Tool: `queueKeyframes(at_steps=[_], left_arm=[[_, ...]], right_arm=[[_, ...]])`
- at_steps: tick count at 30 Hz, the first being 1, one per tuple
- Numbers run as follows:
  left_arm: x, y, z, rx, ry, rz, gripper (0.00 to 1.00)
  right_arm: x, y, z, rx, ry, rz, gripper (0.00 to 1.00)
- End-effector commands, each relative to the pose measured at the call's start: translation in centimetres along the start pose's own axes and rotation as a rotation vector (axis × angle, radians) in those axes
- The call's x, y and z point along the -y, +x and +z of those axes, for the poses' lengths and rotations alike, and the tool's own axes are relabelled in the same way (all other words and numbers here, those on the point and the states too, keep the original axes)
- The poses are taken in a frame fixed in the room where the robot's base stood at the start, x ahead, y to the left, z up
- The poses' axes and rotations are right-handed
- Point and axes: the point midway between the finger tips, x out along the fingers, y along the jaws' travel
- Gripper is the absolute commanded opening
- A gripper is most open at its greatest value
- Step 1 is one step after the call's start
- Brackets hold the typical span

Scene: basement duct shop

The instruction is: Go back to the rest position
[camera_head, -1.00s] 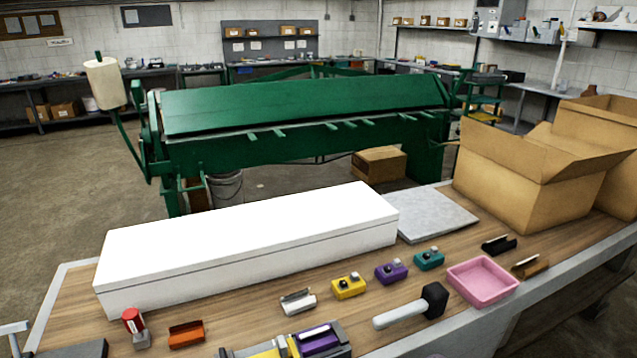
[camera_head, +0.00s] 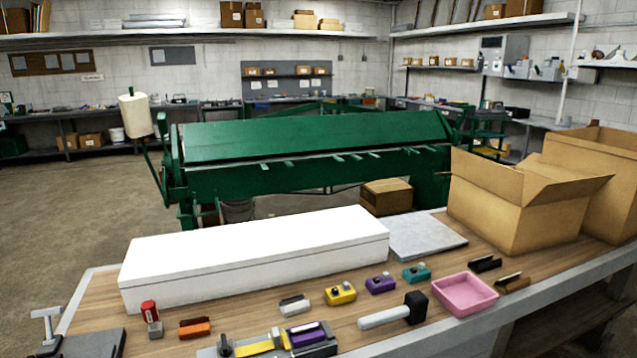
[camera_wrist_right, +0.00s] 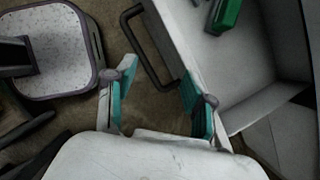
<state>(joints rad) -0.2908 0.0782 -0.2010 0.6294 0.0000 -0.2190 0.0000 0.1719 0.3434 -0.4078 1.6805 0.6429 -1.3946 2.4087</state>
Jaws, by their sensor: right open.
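My right gripper (camera_wrist_right: 158,88) shows in the right wrist view. Its two teal-padded fingers stand apart, with brown floor visible between them and nothing held. A grey open drawer or tray (camera_wrist_right: 255,75) with a green object (camera_wrist_right: 226,14) in it lies beyond and to the right of the fingers. Neither gripper shows in the head view, and my left gripper is in no view.
The wooden workbench (camera_head: 95,305) holds a long white box (camera_head: 255,255), a pink tray (camera_head: 464,293), a mallet (camera_head: 395,312), several small coloured parts and open cardboard boxes (camera_head: 515,205). A green bending machine (camera_head: 310,150) stands behind. Floor at left is clear.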

Motion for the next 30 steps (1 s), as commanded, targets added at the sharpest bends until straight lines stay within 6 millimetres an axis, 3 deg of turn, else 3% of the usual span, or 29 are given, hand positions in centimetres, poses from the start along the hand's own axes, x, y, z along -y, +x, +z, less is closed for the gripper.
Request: queueKeyframes(at_steps=[6,17,23,30], left_arm=[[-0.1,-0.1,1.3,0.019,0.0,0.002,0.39],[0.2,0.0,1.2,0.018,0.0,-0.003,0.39],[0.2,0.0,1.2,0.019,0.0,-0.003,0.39],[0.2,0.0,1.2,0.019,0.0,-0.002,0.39]], right_arm=[[-1.1,0.0,-0.1,-0.001,-0.107,-0.005,0.54],[-3.8,-0.6,-0.8,-0.017,-0.435,-0.027,0.54],[-6.4,-1.7,-1.9,-0.05,-0.774,-0.051,0.54],[-10.6,-5.2,-4.8,-0.174,-1.401,-0.065,0.54]])
